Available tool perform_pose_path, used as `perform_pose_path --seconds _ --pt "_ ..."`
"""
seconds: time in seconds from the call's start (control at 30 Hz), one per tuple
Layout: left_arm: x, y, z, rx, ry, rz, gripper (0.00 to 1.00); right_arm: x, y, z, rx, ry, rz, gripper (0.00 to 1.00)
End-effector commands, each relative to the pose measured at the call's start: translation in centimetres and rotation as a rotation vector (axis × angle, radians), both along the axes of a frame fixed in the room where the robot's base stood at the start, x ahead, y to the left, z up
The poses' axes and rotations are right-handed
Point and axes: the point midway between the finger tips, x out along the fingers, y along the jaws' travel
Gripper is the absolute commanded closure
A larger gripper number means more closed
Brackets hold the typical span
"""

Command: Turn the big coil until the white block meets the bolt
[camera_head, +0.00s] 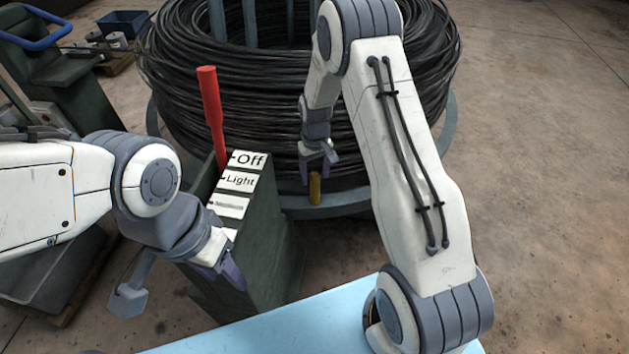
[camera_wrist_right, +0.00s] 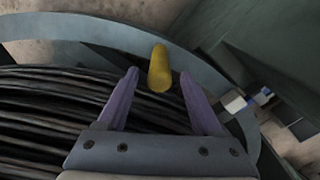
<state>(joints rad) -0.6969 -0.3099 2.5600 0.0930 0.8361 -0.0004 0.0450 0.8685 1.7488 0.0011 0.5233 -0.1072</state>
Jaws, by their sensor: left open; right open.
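The big coil (camera_head: 270,100) of black wire sits on a grey-blue round frame (camera_head: 420,185) at the back. A yellow peg (camera_head: 315,188) stands up from the frame's near rim; it also shows in the right wrist view (camera_wrist_right: 160,70). My right gripper (camera_head: 318,160) is open above the peg, with the peg between and slightly beyond its fingertips, not gripped. A small white block (camera_wrist_right: 235,101) shows at the rim in the right wrist view, with a small bolt-like part (camera_wrist_right: 262,96) close beside it; whether they touch is unclear. My left gripper (camera_head: 228,278) is open, empty, beside the console.
A dark green console (camera_head: 255,235) with a red lever (camera_head: 212,115) and labels reading "Off" and "Light" stands left of the peg, close to both arms. A green machine (camera_head: 65,85) and a blue bin (camera_head: 122,24) are at the far left. The floor at right is clear.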

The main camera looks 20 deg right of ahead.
Motion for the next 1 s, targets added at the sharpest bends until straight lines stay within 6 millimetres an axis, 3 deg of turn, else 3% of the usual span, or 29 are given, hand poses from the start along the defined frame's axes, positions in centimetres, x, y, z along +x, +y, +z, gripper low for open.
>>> perform_pose_path --seconds 0.1,0.3,0.87,1.0 --pt "0.0 0.0 0.6 0.0 0.0 0.0 0.5 0.1 0.0 2.6 0.0 -0.004 0.0 0.33" --pt "0.0 0.0 1.0 0.0 0.0 0.0 0.5 0.0 0.2 4.9 0.0 -0.001 0.002 0.33" --pt "0.0 0.0 1.0 0.0 0.0 0.0 0.5 -0.1 0.2 5.2 0.0 0.001 0.002 0.33" --pt "0.0 0.0 1.0 0.0 0.0 0.0 0.5 -0.6 0.3 6.2 0.0 -0.012 -0.001 0.33"
